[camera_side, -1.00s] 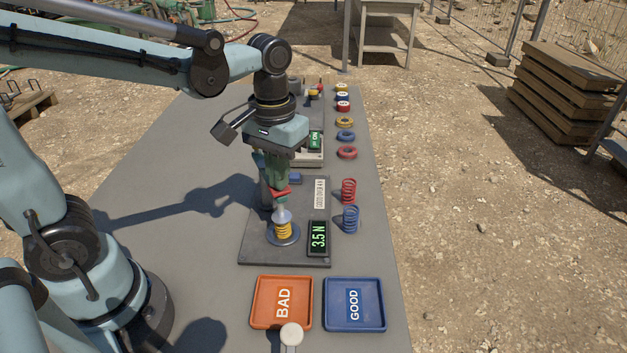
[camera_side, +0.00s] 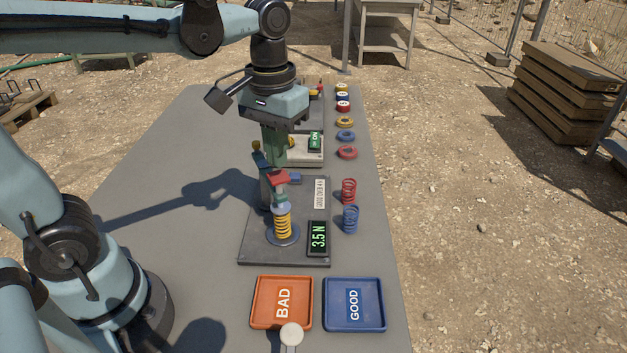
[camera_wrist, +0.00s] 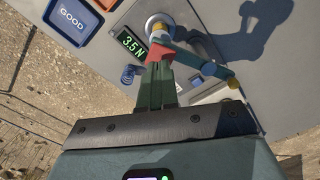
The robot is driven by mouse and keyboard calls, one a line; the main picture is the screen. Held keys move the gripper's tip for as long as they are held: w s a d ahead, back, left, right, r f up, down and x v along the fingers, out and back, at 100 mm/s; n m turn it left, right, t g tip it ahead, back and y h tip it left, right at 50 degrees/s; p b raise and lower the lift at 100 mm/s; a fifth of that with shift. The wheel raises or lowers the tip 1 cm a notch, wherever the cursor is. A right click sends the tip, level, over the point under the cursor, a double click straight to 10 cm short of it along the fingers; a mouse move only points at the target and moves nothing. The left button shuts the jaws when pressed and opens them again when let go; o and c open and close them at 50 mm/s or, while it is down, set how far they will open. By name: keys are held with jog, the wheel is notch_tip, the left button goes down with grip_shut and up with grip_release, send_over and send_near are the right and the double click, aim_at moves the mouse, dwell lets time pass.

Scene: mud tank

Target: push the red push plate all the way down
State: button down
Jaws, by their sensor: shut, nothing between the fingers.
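The red push plate (camera_side: 279,178) stands raised on the tester in the side view, above the yellow spring (camera_side: 283,224). The spring is extended. My gripper (camera_side: 274,164) has its green fingers shut and empty, pointing down just above and behind the plate. I cannot tell whether the tips touch it. In the wrist view the plate (camera_wrist: 158,50) shows just beyond the tips of my gripper (camera_wrist: 159,68), which partly hide it. The display (camera_side: 318,238) reads 3.5 N in green.
The orange BAD tray (camera_side: 262,318) and blue GOOD tray (camera_side: 370,320) lie at the front. A lever with a yellow knob (camera_side: 256,146) stands beside the plate. A red coil spring (camera_side: 348,190) and blue coil spring (camera_side: 350,219) stand right of the tester. The table's left is clear.

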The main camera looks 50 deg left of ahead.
aim_at(278, 175)
jog(key=shift+r, duration=1.75)
jog(key=shift+f, duration=0.1)
